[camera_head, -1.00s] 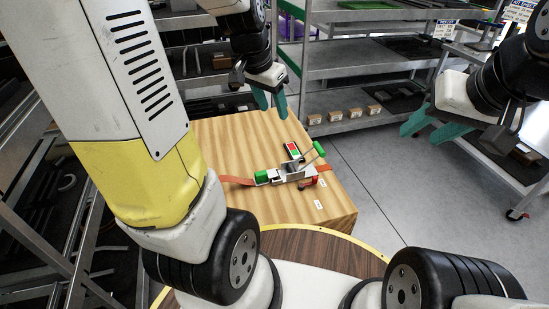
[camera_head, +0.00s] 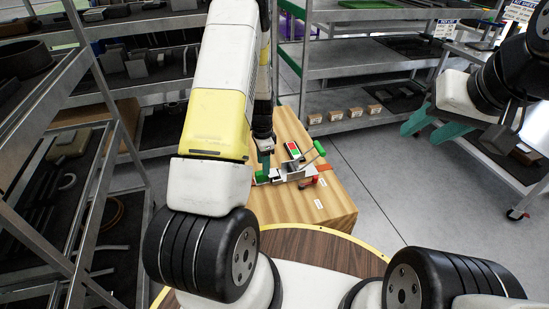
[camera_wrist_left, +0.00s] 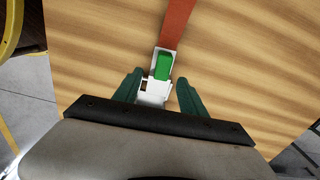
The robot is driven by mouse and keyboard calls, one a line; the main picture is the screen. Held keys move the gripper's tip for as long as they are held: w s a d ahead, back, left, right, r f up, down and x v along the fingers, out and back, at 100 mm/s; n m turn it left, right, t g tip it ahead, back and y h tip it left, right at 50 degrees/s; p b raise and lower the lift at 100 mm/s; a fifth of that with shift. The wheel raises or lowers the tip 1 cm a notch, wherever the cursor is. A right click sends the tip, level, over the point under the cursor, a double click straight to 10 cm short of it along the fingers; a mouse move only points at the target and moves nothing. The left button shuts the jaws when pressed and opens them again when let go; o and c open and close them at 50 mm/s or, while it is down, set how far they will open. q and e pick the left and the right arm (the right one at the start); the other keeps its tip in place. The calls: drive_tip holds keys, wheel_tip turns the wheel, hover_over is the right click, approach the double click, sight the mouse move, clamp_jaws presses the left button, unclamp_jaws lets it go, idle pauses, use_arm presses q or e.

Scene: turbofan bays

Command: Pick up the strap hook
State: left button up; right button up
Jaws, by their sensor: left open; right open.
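The strap hook, a green and white piece (camera_wrist_left: 163,66) at the end of an orange strap (camera_wrist_left: 178,20), lies on the wooden crate. My left gripper (camera_wrist_left: 160,78) is open, with one teal finger on each side of the hook. I cannot tell whether they touch it. My right gripper (camera_head: 420,135) is open and empty, raised at the right.
Metal shelves (camera_head: 360,70) stand behind and a rack at left. Open floor (camera_head: 385,190) lies to the right.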

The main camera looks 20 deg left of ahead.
use_arm(q)
drive_tip(key=f, duration=0.5)
drive_tip(key=shift+w+a+f, duration=0.1)
drive_tip(key=shift+a+f, duration=0.05)
drive_tip(key=shift+a, duration=0.1)
drive_tip(key=shift+c, duration=0.2)
clamp_jaws()
